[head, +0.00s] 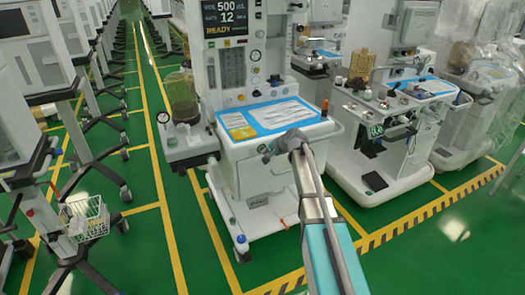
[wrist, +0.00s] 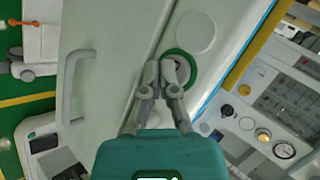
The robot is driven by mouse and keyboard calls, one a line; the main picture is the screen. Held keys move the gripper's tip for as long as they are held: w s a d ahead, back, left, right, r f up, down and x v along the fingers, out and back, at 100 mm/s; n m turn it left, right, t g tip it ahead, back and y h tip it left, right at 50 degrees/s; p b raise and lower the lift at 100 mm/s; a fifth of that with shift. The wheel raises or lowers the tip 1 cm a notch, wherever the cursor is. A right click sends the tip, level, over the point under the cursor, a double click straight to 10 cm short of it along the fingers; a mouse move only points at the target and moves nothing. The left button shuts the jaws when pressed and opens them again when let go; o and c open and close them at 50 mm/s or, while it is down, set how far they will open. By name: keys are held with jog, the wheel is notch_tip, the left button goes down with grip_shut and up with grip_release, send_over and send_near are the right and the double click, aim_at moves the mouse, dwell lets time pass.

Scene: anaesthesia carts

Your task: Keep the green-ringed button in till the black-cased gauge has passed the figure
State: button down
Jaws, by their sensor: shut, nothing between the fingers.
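The green-ringed button (wrist: 184,68) is on the pale cart panel in the wrist view, a green ring around a grey centre. My gripper (wrist: 163,66) is shut and empty. Its tips are over the left part of the ring and hide some of it; I cannot tell whether they touch the button or how far in it is. In the head view my gripper (head: 266,154) is at the middle cart's front; the button does not show there. Small round dark-rimmed gauges show at the wrist view's lower right (wrist: 284,151) and on the cart (head: 255,56); their needles and figures are too small to read.
The middle cart (head: 262,165) has a blue-edged top with papers, a glass canister (head: 182,98) and a display. More carts stand close at left and right. A wire basket (head: 84,217) is at lower left. Green floor with yellow lines is free between.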

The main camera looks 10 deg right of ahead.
jog(key=shift+s+d, duration=0.1)
jog(key=shift+s, duration=0.4)
jog(key=s, duration=0.2)
jog(key=s+d, duration=0.1)
jog(key=s, duration=0.1)
jog(key=shift+s+d, duration=0.15)
jog(key=shift+s, duration=0.25)
dwell(0.4)
jog(key=s+a+f+n+g+h, duration=0.1)
jog(key=s+f+n+g+h, duration=0.25)
jog(key=s, duration=1.15)
jog(key=s+a+f+n+g+h, duration=0.1)
jog(key=s+f+n+g+h, duration=0.3)
jog(key=s, duration=1.1)
notch_tip(320, 180, up, 18)
jog(key=w+y+p, duration=0.1)
jog(key=p, duration=1.5)
jog(key=shift+d+f+p, duration=0.15)
jog(key=shift+p, duration=0.15)
